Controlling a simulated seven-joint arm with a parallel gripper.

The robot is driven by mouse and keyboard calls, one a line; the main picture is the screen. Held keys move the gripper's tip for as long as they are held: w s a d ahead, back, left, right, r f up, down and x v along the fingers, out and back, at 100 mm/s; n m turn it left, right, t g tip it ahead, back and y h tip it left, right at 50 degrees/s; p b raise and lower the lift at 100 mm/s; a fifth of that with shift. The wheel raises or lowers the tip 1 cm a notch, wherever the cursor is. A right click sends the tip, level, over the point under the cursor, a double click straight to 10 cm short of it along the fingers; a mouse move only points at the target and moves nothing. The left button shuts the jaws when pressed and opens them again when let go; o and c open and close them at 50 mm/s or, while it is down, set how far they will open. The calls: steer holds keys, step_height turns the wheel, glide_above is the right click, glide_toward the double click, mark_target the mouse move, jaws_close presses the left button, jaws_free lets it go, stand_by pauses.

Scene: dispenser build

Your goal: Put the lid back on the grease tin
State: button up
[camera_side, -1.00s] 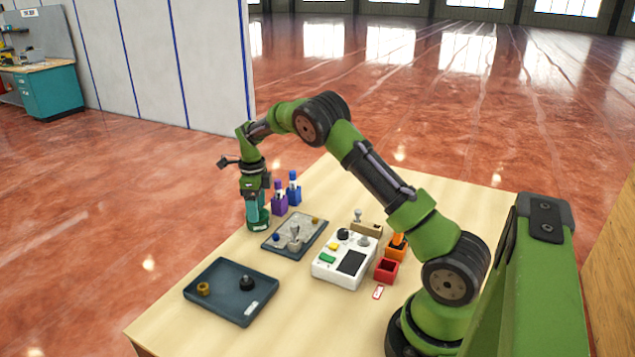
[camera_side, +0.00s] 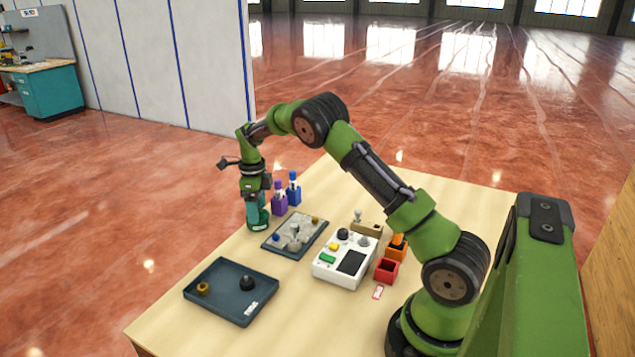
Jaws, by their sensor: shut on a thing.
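My gripper (camera_side: 256,207) points down at the far left edge of the table, directly over a small green tin with a pale label (camera_side: 262,226), which I take to be the grease tin. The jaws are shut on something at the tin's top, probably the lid. The fingers and the tin merge in this small view, so the lid's outline is hidden. I cannot tell whether the lid touches the rim.
Purple (camera_side: 279,203) and blue bottles (camera_side: 294,191) stand close behind and right of the gripper. A dark tray of small parts (camera_side: 270,247) lies in front. A larger tray (camera_side: 205,304), a white control box (camera_side: 328,272) and a red bin (camera_side: 386,272) stand nearer.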

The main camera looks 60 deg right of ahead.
steer(key=c, duration=0.4)
steer(key=o, duration=1)
steer(key=shift+r, duration=3.5)
jaws_close()
